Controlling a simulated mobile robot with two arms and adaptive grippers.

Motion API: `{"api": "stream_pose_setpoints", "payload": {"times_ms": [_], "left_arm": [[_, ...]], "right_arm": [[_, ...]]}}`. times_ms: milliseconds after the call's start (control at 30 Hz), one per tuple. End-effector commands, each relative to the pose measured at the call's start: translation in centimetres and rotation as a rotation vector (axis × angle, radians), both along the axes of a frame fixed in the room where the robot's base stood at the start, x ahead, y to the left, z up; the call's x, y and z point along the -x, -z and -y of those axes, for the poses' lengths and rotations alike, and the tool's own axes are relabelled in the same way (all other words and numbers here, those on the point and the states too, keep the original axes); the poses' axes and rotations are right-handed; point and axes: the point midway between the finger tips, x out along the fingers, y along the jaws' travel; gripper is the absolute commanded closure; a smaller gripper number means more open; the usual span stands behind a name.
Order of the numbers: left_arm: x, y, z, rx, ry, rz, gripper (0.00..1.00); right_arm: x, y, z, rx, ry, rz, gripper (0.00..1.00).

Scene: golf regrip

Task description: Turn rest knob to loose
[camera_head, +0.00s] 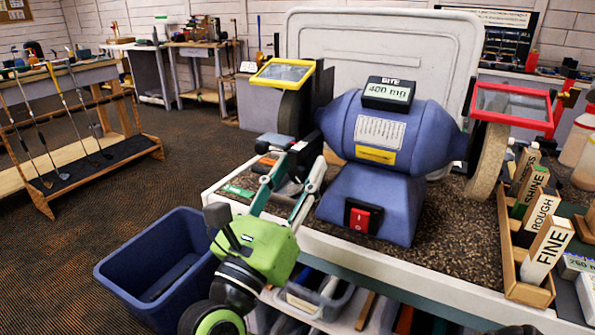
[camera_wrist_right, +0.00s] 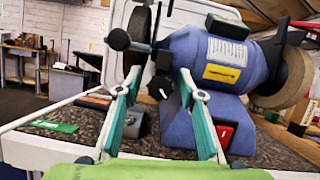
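A blue bench grinder (camera_head: 385,140) stands on the speckled bench top. In the wrist view a small black knob (camera_wrist_right: 160,88) with a white mark sits by the dark left wheel (camera_wrist_right: 137,36). My right gripper (camera_wrist_right: 160,78) is open, with its teal fingers on either side of the knob and a visible gap to it. Whether the fingers reach as deep as the knob, I cannot tell. In the head view my green right gripper (camera_head: 292,172) is in front of the grinder's left side, and the knob cannot be made out there. My left gripper is not in view.
A red switch (camera_head: 360,219) is low on the grinder's front. A small grey box (camera_wrist_right: 134,122) shows behind the left finger. A blue bin (camera_head: 125,265) stands left of the bench. Labelled blocks (camera_head: 546,250) stand in a wooden holder at right.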

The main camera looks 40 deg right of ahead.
Motion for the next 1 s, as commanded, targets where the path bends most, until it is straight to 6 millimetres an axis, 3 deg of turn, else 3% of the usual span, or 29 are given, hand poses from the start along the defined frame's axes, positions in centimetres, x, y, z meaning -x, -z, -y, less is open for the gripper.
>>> {"api": "stream_pose_setpoints", "payload": {"times_ms": [267,700,1000], "left_arm": [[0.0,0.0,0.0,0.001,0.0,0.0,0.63],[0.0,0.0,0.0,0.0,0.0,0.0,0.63],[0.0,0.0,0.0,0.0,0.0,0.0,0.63]], "right_arm": [[0.4,0.5,-1.0,-0.001,-0.001,-0.003,0.64],[3.8,3.8,-8.2,-0.001,-0.002,-0.004,0.64],[4.8,4.6,-10.1,0.0,0.0,0.0,0.64]]}}
